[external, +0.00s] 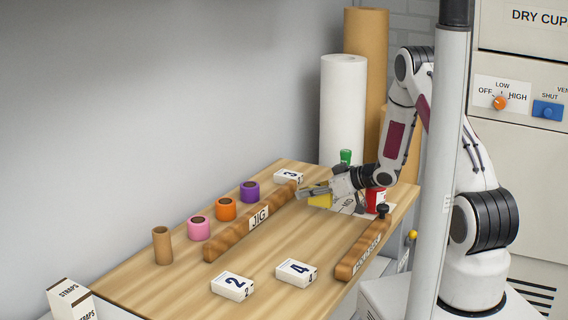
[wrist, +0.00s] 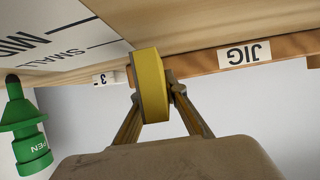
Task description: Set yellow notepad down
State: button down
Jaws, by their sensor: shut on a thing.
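The yellow notepad (wrist: 150,85) is held between the two fingers of my gripper (wrist: 158,98) in the wrist view, its narrow yellow edge facing the camera. In the external view the notepad (external: 320,200) shows as a yellow patch beneath my gripper (external: 305,194), partly hidden by the fingers. My gripper is shut on it near the far end of the wooden jig bar (external: 252,219). I cannot tell whether the notepad touches the table (external: 180,285).
A marked white sheet (external: 346,204), a red item (external: 376,198) and a green pen bottle (wrist: 32,135) are near my gripper. White blocks numbered 2 (external: 232,286), 4 (external: 296,272) and 3 (external: 289,177) lie on the table. Several coloured rolls stand left of the jig.

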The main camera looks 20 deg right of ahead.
jog(key=shift+f, duration=0.9)
jog(key=shift+f, duration=0.1)
jog(key=c, duration=2)
grip_release()
jog(key=shift+c, duration=0.2)
jog(key=v, duration=0.3)
jog(key=shift+r, duration=0.3)
notch_tip(320, 180, up, 4)
jog(key=shift+r, duration=1.3)
